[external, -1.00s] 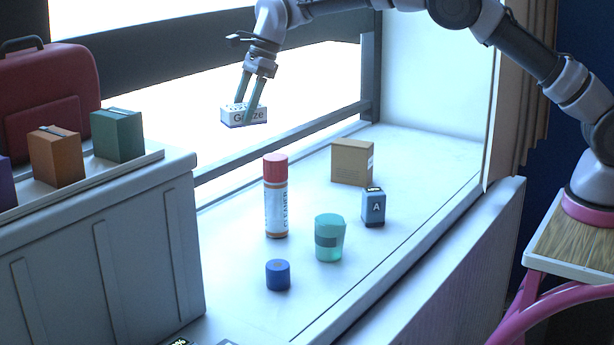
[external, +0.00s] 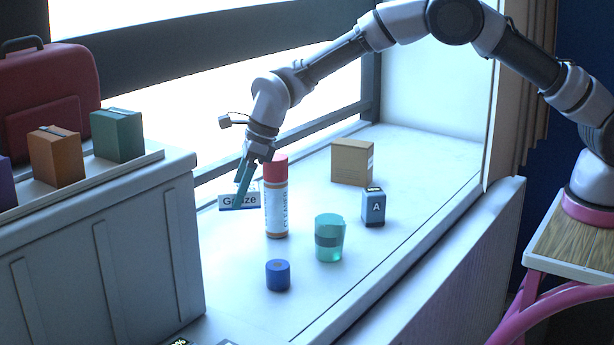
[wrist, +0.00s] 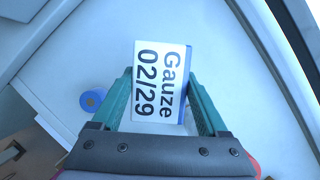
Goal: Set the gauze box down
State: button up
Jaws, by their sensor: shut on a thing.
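The gauze box (external: 228,200) is a small white box with a blue edge, lettered "Gauze". My gripper (external: 243,196) is shut on it, pointing downward. The box is behind and left of the red-capped cylinder (external: 275,205), close to it in the external view. In the wrist view the gauze box (wrist: 160,80) sits between the two green fingers of my gripper (wrist: 160,95), with "Gauze 02/29" on its top face. I cannot tell whether the box's underside touches the white sill (external: 300,290).
A blue cylinder (external: 278,275), a teal cup (external: 329,238), a blue box marked A (external: 373,207) and a brown box (external: 352,162) stand on the sill. A grey cabinet (external: 100,250) bounds it at left.

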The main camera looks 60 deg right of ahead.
aim_at(236, 256)
notch_tip(236, 256, down, 12)
jog(key=shift+f, duration=0.15)
dwell(0.4)
jog(key=shift+f, duration=0.1)
jog(key=o, duration=1.3)
jog(key=shift+c, duration=0.2)
jog(key=shift+d+r, duration=0.1)
jog(key=shift+r, duration=0.35)
jog(key=v, duration=1.1)
jog(key=shift+s, duration=0.15)
jog(key=shift+r, duration=0.1)
